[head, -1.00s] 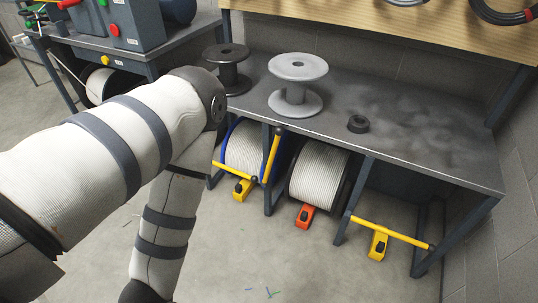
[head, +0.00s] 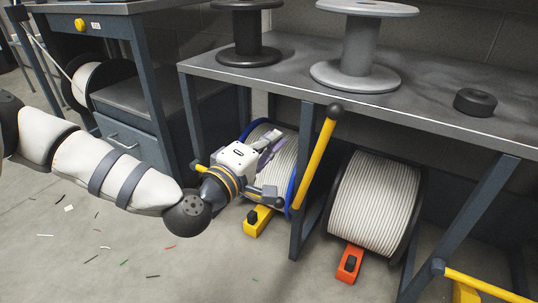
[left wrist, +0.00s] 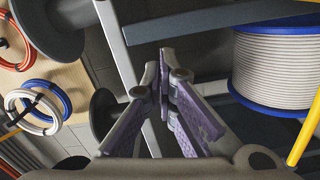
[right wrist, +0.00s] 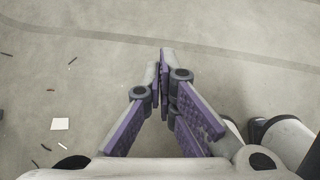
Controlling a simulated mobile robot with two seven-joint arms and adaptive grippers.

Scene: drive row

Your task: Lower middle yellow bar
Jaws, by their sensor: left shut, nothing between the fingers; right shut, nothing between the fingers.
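The middle yellow bar (head: 318,158) stands raised and slightly tilted beside a dark bench post, with a black knob at its top. It also shows at the right edge of the left wrist view (left wrist: 304,135). My left gripper (head: 277,148) is shut and empty, in front of the blue-rimmed cable reel (head: 292,165) and left of the bar, apart from it. Its closed fingers show in the left wrist view (left wrist: 165,62). My right gripper (right wrist: 165,58) is shut and empty above bare floor, outside the head view.
A black-rimmed reel (head: 372,205) sits right of the bar, behind an orange pedal (head: 350,264). A yellow pedal (head: 257,221) is below my left gripper. The right yellow bar (head: 485,285) lies lowered. Spools (head: 362,50) stand on the bench (head: 440,110). Floor in front is mostly clear.

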